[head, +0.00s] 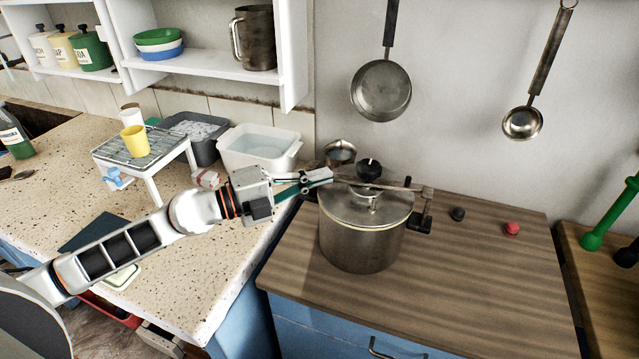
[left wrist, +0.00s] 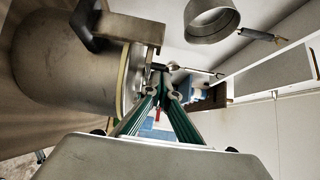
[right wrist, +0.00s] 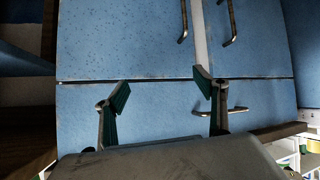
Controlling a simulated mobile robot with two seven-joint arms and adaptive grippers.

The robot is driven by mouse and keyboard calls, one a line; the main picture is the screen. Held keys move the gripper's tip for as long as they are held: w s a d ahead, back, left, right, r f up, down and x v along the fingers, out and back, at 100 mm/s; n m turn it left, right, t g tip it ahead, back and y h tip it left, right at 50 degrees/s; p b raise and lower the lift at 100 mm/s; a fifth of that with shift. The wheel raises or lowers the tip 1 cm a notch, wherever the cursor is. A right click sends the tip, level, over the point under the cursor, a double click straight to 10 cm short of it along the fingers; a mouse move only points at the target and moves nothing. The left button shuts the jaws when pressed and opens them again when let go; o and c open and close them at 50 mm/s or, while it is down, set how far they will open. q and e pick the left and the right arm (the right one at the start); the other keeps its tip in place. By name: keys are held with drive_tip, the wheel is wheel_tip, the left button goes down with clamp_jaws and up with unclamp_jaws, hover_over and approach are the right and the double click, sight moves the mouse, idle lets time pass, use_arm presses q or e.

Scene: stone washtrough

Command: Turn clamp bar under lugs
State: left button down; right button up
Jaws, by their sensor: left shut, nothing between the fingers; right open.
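A steel pot (head: 362,242) with a lid stands upright on the wooden counter. The clamp bar (head: 402,187) lies across above the lid, with a black knob (head: 368,168) at its middle. Its right end is near the pot's dark right handle (head: 420,222); I cannot make out the lugs or whether the bar is under them. My left gripper (head: 322,177) is shut and empty at the left end of the bar; touching is unclear. In the left wrist view the fingers (left wrist: 160,88) are beside the pot (left wrist: 65,65). My right gripper (right wrist: 160,85) is open and empty, seen only in the right wrist view.
A white basin of water (head: 260,148) stands behind my left gripper. A pan (head: 381,92) and a ladle (head: 522,122) hang above. A black knob (head: 458,213) and a red knob (head: 512,229) lie right of the pot. Blue cabinet fronts (right wrist: 150,115) face my right gripper.

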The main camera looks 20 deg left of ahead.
use_arm(q)
drive_tip(key=f+b, duration=0.1)
drive_tip(key=b, duration=0.1)
drive_tip(key=shift+w+a+m+g+h+b, duration=0.15)
drive_tip(key=shift+w+m+g+h+b, duration=0.2)
drive_tip(key=shift+w+m+g+h, duration=0.05)
drive_tip(key=shift+w+r+p, duration=0.2)
drive_tip(key=shift+r+p, duration=0.15)
drive_tip(key=shift+p, duration=0.05)
drive_tip(key=shift+w+a, duration=0.1)
drive_tip(key=shift+a, duration=0.05)
use_arm(e)
wheel_tip(320, 180, down, 3)
drive_tip(key=shift+s+d+r, duration=0.1)
drive_tip(key=shift+s+d, duration=0.05)
drive_tip(key=shift+s, duration=0.1)
